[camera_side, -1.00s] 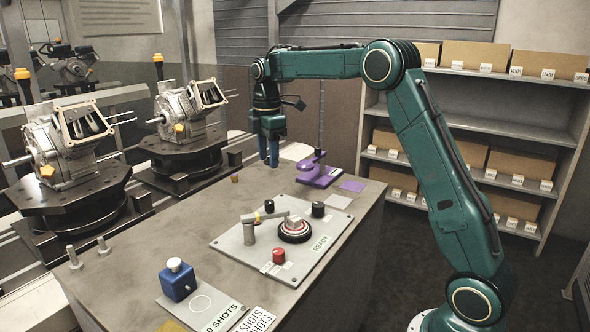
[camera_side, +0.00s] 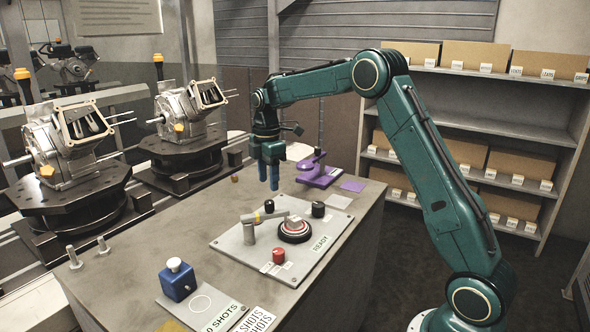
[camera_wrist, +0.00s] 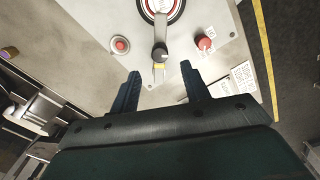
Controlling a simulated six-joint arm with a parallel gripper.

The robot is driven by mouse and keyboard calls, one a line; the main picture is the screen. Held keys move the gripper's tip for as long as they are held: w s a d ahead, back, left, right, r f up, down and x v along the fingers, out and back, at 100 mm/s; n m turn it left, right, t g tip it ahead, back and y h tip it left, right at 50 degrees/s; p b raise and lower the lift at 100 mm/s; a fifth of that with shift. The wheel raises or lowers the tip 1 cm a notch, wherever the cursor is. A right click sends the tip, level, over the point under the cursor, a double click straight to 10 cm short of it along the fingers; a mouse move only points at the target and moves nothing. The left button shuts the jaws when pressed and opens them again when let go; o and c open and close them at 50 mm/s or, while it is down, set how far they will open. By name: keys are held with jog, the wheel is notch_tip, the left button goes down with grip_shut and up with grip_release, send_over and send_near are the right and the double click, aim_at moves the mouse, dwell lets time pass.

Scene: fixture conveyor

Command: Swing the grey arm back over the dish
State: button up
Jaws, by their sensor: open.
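My gripper (camera_side: 269,184) is open, empty and pointing down above the table, behind the arm. Its fingers (camera_wrist: 160,80) frame the arm's post end from above.
A purple stand (camera_side: 318,178) is behind the plate. A blue block (camera_side: 177,283) with a white knob is at the front. Engine fixtures (camera_side: 67,150) line the left.

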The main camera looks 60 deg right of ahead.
aim_at(269, 201)
jog(key=shift+f, duration=3.9)
grip_shut()
